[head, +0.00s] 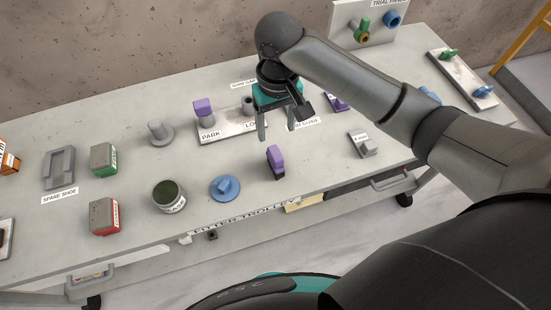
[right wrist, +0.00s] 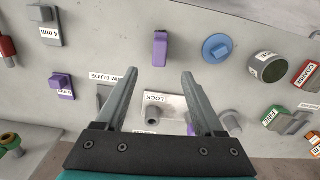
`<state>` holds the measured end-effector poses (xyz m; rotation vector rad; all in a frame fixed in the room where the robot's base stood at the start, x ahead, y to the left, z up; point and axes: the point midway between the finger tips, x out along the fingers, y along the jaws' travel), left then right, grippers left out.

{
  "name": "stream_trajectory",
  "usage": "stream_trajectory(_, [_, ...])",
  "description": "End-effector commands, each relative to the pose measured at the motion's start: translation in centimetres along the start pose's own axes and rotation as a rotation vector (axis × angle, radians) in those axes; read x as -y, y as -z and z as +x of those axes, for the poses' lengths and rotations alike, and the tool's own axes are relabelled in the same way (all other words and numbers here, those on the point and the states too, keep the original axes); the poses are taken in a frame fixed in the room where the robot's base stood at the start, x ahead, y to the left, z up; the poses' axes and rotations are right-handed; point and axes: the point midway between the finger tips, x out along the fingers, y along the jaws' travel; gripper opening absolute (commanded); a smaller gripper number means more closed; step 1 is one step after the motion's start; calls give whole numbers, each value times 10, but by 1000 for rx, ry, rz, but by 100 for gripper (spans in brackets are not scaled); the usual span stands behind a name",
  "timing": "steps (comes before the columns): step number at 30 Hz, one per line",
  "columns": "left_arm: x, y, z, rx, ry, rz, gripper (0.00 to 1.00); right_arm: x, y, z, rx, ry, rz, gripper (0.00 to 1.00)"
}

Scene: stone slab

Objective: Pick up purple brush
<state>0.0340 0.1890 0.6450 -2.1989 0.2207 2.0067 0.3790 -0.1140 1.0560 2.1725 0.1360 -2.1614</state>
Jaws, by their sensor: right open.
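The purple brush (head: 276,160) stands on the slab near its front edge, with a purple top and a dark lower part. It also shows in the right wrist view (right wrist: 160,48), beyond the fingertips. My right gripper (head: 277,130) is open and empty, pointing down above the slab just behind the brush. In the right wrist view the brush lies roughly in line with the gap between the two fingers (right wrist: 158,76), not between them. My left gripper is not in view.
A blue round piece (head: 225,188) and a dark open tin (head: 169,196) stand left of the brush. A grey block (head: 366,146) lies to the right. The PARK plate (head: 222,130) with a purple block (head: 203,107) is behind left. Bare slab surrounds the brush.

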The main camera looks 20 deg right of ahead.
Motion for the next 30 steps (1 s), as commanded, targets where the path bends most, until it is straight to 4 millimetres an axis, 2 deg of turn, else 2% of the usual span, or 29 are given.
stream_trajectory(2, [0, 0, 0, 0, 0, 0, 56, -3, 1, -1, 7, -10, 9, 70])
stream_trajectory(5, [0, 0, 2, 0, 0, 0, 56, -4, 0, 10, 12, -13, 12, 70])
stream_trajectory(15, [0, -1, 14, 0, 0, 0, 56, -4, 0, 80, 9, -12, 10, 70])
stream_trajectory(24, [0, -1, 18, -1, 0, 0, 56, -3, 1, 103, 7, -9, 9, 70])
stream_trajectory(30, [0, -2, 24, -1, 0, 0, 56, 0, 2, 134, 8, -12, 9, 70])
